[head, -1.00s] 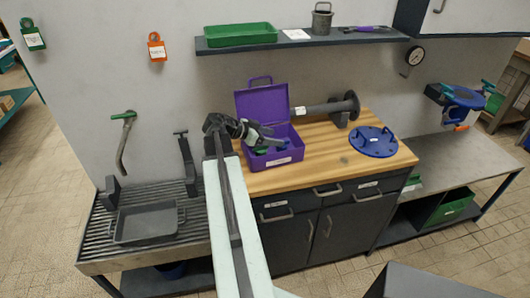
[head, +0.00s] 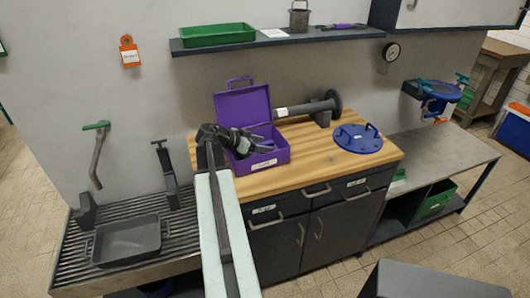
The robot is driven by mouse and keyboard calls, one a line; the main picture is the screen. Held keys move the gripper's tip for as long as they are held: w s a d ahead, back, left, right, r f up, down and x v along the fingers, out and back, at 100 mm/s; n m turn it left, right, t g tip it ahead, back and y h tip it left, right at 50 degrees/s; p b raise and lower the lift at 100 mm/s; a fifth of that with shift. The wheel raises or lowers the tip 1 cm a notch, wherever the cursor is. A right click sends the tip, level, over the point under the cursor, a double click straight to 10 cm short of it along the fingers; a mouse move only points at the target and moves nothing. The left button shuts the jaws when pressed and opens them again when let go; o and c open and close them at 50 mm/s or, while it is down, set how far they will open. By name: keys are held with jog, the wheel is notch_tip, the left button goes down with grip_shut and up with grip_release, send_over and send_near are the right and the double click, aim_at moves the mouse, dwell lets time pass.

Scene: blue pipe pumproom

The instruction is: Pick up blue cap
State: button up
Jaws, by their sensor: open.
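A round blue cap (head: 357,140) with small upright handles lies flat on the right part of the wooden worktop (head: 310,165). My gripper (head: 266,146) is at the open purple toolbox (head: 264,158), left of the cap and well apart from it. The gripper is open, and I see nothing held in it. My arm reaches in from the bottom of the view and hides part of the toolbox's left side. The inside of the toolbox is mostly hidden.
A dark flanged pipe (head: 310,108) lies behind the toolbox and cap. A shelf (head: 280,41) with a green tray (head: 218,34) hangs above. A grey pan (head: 127,240) sits on the slatted drain at left. Bare wood lies between toolbox and cap.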

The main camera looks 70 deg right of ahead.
jog(key=shift+x, duration=1)
grip_shut()
jog(key=shift+r, duration=0.1)
notch_tip(320, 180, up, 10)
jog(key=p, duration=1)
jog(key=shift+r, duration=0.1)
